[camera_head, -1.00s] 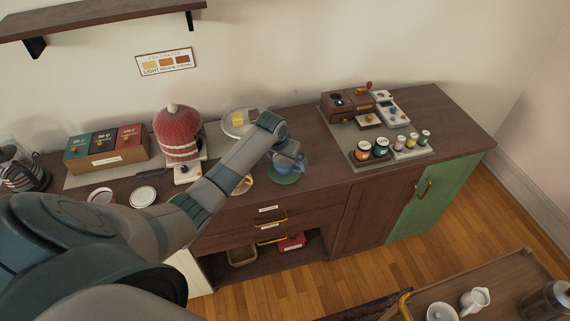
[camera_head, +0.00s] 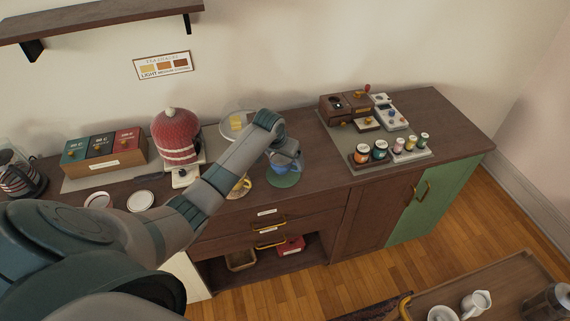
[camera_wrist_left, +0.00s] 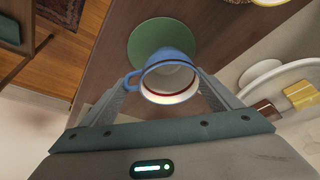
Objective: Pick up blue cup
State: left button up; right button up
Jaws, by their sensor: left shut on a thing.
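The blue cup (camera_wrist_left: 168,70) is between the two fingers of my left gripper (camera_wrist_left: 166,90) in the left wrist view, with a finger against each side. The gripper is shut on it. In the head view the blue cup (camera_head: 280,167) shows below my left gripper (camera_head: 284,158), over a green round saucer (camera_head: 283,180) on the cabinet top. The left gripper and wrist hide part of the cup. I cannot tell whether the cup touches the saucer. My right gripper is not in view.
A plate with yellow food (camera_head: 237,123) lies behind my left arm. A red knitted cosy (camera_head: 175,138) stands to the left. A grey mat (camera_head: 418,157) with several small jars is on the right.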

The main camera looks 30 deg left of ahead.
pick_arm(q)
jog(key=shift+w+d+r+b, duration=0.1)
jog(key=shift+d+r+b, duration=0.1)
jog(key=shift+r+b, duration=0.8)
jog(key=d+r+b, duration=0.3)
jog(key=d+r, duration=0.4)
jog(key=d, duration=0.4)
jog(key=shift+w+d+r+b, duration=0.2)
jog(key=shift+w+b, duration=0.05)
jog(key=shift+b, duration=0.1)
jog(key=shift+r, duration=0.1)
